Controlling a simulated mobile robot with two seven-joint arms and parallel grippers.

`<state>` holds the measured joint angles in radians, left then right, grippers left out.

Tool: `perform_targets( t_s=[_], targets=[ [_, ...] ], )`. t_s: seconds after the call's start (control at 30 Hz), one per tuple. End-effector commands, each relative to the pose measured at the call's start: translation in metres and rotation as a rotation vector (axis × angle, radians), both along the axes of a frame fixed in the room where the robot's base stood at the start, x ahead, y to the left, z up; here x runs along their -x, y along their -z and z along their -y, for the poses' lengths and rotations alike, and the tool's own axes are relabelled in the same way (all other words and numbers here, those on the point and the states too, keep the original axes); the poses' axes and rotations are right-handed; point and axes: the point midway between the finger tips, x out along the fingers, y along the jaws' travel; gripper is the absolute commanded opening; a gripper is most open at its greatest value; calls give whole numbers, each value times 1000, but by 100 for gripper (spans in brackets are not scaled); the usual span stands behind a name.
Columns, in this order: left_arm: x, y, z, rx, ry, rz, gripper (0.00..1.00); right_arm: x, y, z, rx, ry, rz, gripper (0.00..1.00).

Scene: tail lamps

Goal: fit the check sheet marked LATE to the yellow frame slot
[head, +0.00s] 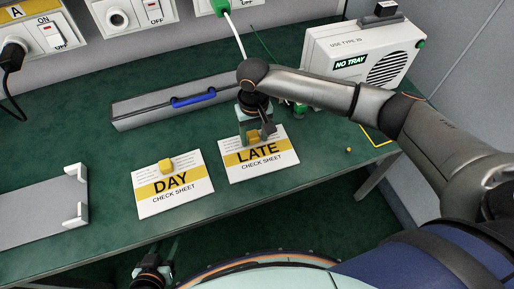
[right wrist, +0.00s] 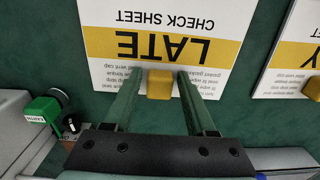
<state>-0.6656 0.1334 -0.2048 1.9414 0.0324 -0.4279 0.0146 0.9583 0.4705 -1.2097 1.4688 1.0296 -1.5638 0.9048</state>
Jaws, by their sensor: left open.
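The LATE check sheet (head: 262,168), a white plate with a yellow band and a yellow knob, lies flat on the green bench; the right wrist view shows it upside down (right wrist: 208,22). My right gripper (head: 252,133) is over its far edge. In the right wrist view its fingers (right wrist: 160,84) stand open on either side of the yellow knob (right wrist: 160,85), with small gaps. A yellow outline (head: 383,142) on the bench at right, partly hidden by my right arm, looks like the frame slot. My left gripper (head: 150,272) is open, low in front of the bench.
The DAY check sheet (head: 172,186) lies just left of LATE. A grey stand (head: 40,212) with white end brackets is at far left. A grey case (head: 180,102) with a blue handle lies behind. A small yellow piece lies near the outline.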

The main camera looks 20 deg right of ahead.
Motion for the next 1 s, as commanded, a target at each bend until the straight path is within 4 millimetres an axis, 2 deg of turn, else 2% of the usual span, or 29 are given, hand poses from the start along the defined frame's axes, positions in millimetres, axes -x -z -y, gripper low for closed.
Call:
perform_targets(
  t_s=[0.07,0.47,0.83,1.0],
  targets=[
    [0,1,-1,-2,0,-1,50,0,0,0,0,0,0,46],
    [1,3,-3,-5,-3,-5,50,0,0,0,0,0,0,1],
    [1,3,-3,-5,-3,-5,50,0,-1,0,-1,0,1,0],
    [1,-1,-3,-6,-4,-3,50,-1,-19,-1,-2,0,3,0]
  ],
)
